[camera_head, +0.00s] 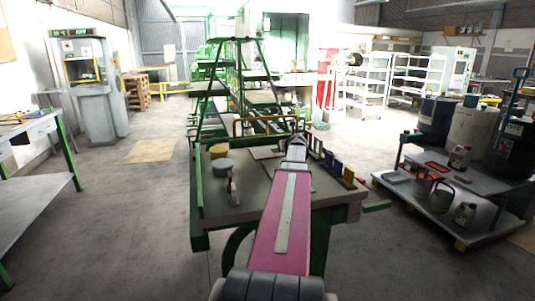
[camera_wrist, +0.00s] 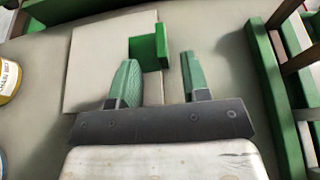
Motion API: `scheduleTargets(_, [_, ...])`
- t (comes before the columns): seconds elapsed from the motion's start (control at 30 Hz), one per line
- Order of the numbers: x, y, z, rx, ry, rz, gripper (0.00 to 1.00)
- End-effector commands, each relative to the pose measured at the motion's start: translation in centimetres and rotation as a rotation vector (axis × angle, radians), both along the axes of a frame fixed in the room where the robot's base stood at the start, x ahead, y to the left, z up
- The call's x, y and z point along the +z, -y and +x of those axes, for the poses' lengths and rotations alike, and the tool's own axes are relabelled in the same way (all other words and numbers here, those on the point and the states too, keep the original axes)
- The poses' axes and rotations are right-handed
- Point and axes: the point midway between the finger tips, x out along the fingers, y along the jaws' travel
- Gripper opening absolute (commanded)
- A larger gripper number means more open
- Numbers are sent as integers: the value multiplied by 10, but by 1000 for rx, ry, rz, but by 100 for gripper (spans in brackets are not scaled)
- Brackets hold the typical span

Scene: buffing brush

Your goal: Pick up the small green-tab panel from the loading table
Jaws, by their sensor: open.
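The small panel (camera_wrist: 88,65) is a flat pale beige sheet with an upright green tab (camera_wrist: 150,46) on its right part. It lies on the grey loading table (camera_head: 235,205). In the head view the panel (camera_head: 265,153) shows only partly, behind my arm. My gripper (camera_wrist: 158,72) is open and empty, its two green fingers apart. In the wrist view the tab appears just beyond and between the fingertips. No contact with it shows, and the height gap cannot be told. My gripper (camera_head: 295,145) is small in the head view.
A yellow-banded can (camera_wrist: 8,76) stands left of the panel. A row of upright coloured dividers (camera_head: 338,168) lines the table's right side, showing as green bars (camera_wrist: 262,65) in the wrist view. A cart (camera_head: 400,190) with containers stands at the right.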

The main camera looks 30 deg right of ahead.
Motion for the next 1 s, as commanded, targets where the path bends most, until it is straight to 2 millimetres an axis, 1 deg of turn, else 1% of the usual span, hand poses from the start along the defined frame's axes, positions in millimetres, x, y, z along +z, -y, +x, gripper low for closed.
scheduleTargets(0.33, [-18, 15, 39, 0, 0, 0, 43])
scheduleTargets(0.4, [-19, 15, 42, 0, 0, 0, 43])
scheduleTargets(0.6, [-19, 14, 41, 0, 0, 0, 43])
scheduleTargets(0.63, [-19, 14, 41, 0, 0, 0, 36])
scheduleTargets(0.67, [-19, 14, 41, 0, 0, 0, 26])
scheduleTargets(0.7, [-19, 14, 41, 0, 0, 0, 13])
scheduleTargets(0.73, [-19, 14, 41, 0, 0, 0, 4])
scheduleTargets(0.77, [-19, 14, 41, 0, 0, 0, 0])
scheduleTargets(1.0, [-19, 14, 41, 0, 1, 0, 0])
